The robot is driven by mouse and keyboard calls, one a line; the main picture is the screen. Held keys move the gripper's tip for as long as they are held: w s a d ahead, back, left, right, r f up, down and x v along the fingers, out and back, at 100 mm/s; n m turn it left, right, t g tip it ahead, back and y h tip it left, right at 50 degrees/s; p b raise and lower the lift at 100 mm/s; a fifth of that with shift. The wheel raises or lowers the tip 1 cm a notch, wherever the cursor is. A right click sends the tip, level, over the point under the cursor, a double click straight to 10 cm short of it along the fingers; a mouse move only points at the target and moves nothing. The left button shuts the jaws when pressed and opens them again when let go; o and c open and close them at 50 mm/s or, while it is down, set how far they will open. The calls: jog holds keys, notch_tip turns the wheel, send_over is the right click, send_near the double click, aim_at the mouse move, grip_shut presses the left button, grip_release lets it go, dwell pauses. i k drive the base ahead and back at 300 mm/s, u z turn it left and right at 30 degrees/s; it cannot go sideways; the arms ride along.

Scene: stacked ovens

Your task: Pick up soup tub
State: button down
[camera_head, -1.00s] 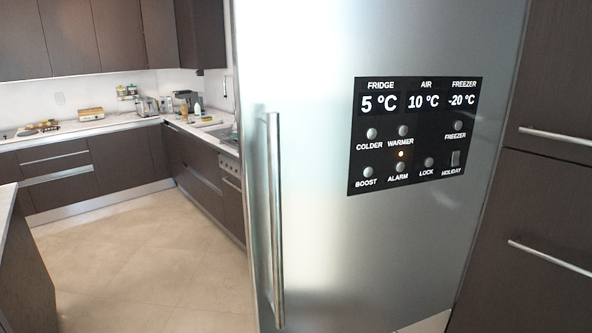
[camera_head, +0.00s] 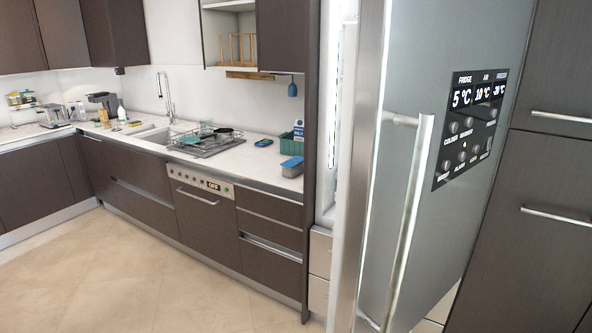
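No soup tub can be made out for certain. A small box-like container with a blue lid (camera_head: 292,166) stands at the right end of the counter; I cannot tell what it is. The steel fridge door (camera_head: 440,215) stands ajar at the right, with its long vertical handle (camera_head: 408,215) towards me. Only a narrow, bright strip of the fridge interior (camera_head: 347,100) shows to the left of the door; what is inside is hidden. My gripper is not in view.
The floor (camera_head: 130,275) is clear in front of the cabinets. Dark cabinets (camera_head: 548,220) stand right of the fridge.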

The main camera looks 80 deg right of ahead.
aim_at(287, 172)
jog(key=z, duration=2.2)
jog(key=i, duration=0.9)
jog(key=u, duration=0.55)
jog(key=i, duration=1.65)
jog(key=z, duration=0.55)
